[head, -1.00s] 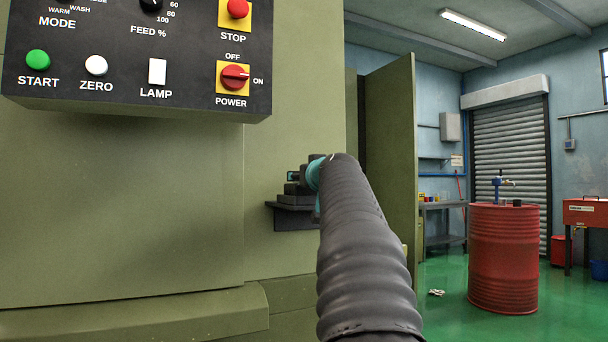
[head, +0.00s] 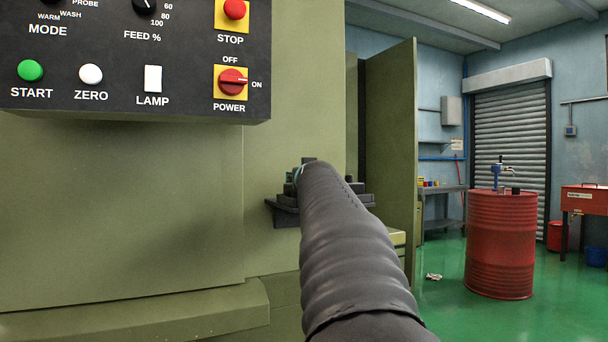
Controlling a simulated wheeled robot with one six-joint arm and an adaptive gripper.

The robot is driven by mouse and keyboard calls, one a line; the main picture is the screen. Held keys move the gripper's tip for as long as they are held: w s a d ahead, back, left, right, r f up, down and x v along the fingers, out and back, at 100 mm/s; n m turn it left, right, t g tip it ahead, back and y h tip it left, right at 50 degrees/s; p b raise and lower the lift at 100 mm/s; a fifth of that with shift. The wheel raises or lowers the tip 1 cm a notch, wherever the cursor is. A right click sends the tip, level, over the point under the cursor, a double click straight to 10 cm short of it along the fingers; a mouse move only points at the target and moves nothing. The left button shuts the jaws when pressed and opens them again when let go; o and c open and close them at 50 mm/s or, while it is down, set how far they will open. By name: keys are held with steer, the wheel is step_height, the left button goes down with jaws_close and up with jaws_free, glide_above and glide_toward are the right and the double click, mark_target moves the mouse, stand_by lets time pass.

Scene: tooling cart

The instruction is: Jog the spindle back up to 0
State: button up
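The control panel (head: 130,110) is at the upper left of the head view, on the green machine (head: 120,210). It carries a green START button (head: 30,70), a white ZERO button (head: 91,74), a LAMP switch (head: 153,79), a red STOP button (head: 235,10) and a red POWER knob (head: 232,82), whose mark points to ON. The FEED % and MODE knobs are partly cut off at the top. No spindle or position readout shows. My arm reaches toward a dark bracket (head: 286,214) on the machine front; my gripper is hidden behind the arm.
An open green machine door (head: 390,150) stands right of the arm.

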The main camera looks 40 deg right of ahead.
stand_by(0.4)
steer(key=o, duration=1.2)
steer(key=shift+s, duration=0.1)
steer(key=v, duration=1.2)
